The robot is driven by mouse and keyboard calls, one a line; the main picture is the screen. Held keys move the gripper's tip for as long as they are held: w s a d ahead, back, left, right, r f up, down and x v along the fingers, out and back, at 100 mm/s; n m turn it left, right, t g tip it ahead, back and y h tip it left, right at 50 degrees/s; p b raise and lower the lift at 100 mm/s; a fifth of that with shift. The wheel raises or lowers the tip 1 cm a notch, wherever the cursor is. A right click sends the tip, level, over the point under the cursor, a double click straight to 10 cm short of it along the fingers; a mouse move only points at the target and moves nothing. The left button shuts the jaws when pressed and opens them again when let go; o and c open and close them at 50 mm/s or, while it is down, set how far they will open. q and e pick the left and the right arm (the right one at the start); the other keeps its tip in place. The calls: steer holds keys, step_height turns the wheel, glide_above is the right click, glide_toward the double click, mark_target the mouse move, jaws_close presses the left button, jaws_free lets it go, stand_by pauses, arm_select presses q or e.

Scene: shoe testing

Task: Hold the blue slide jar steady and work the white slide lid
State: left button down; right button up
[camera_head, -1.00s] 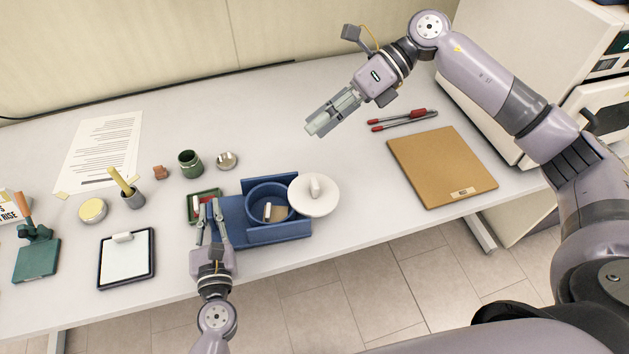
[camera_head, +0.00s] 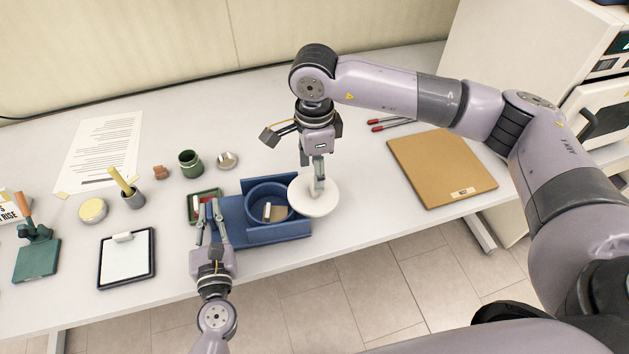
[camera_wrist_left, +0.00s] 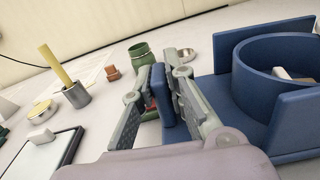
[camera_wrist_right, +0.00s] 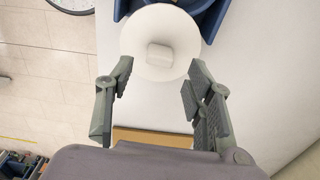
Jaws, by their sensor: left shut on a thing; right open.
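The blue slide jar (camera_head: 283,226) is round and open, set in a blue base with raised walls. A white piece and a brown piece lie inside it. The round white slide lid (camera_head: 325,203) is at the jar's right side, overlapping its edge in the head view. Its knob (camera_wrist_right: 160,54) shows in the right wrist view. My left gripper (camera_head: 207,207) is shut on an upright blue tab (camera_wrist_left: 178,100) at the base's left end. My right gripper (camera_head: 318,177) points down over the lid, open, its fingers on either side of the knob's line; contact is unclear.
A small green tray (camera_head: 194,212) sits close by my left gripper. A green jar (camera_head: 190,163) and a metal lid (camera_head: 227,161) stand behind. A brown board (camera_head: 440,165) and red pens (camera_head: 380,125) lie to the right. The table's front edge is close to the base.

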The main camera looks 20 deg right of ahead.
step_height(320, 180, down, 5)
steer(key=shift+f, duration=0.1)
steer(key=shift+c, duration=0.5)
jaws_close()
stand_by(0.3)
